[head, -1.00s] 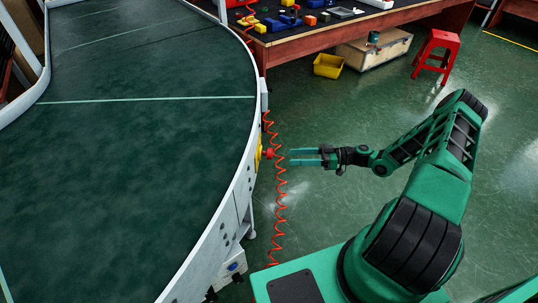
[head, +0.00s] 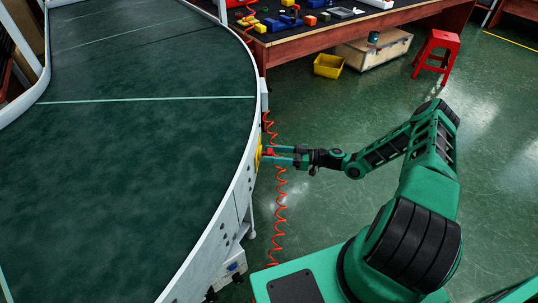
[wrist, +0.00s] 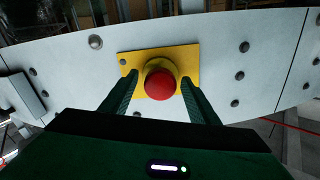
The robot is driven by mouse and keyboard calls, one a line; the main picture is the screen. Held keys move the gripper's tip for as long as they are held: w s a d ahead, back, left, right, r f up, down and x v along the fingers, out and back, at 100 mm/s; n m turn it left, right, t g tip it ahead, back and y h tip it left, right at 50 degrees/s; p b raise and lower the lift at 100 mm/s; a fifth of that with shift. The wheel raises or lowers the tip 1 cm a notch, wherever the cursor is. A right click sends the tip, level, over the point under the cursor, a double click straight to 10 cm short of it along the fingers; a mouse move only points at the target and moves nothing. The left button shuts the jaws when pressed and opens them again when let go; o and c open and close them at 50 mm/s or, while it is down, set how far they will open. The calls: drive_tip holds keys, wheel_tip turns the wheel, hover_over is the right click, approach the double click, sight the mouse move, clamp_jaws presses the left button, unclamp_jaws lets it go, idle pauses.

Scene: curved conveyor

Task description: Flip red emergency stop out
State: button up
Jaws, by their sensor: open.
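The red emergency stop (wrist: 160,82) is a round mushroom button on a yellow plate (wrist: 128,60), fixed to the conveyor's white outer side. In the head view the red button (head: 270,152) is small and partly hidden by my fingers. My gripper (head: 272,154) is open at the conveyor's side. In the wrist view my gripper's two fingers (wrist: 160,98) stand one on each side of the button, with the button between their tips. I cannot tell whether either finger touches it.
The curved conveyor (head: 150,140) has a dark green belt and fills the left. A coiled red cable (head: 279,210) hangs beside its edge near my gripper. A workbench (head: 310,38), yellow bin (head: 328,66) and red stool (head: 437,50) stand at the back. The floor on the right is clear.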

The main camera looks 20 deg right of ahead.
drive_tip(key=shift+w+a, duration=0.15)
drive_tip(key=shift+a, duration=0.15)
clamp_jaws()
drive_tip(key=shift+v, duration=1)
drive_tip(key=shift+c, duration=0.5)
unclamp_jaws()
drive_tip(key=shift+d, duration=0.1)
drive_tip(key=shift+o, duration=0.5)
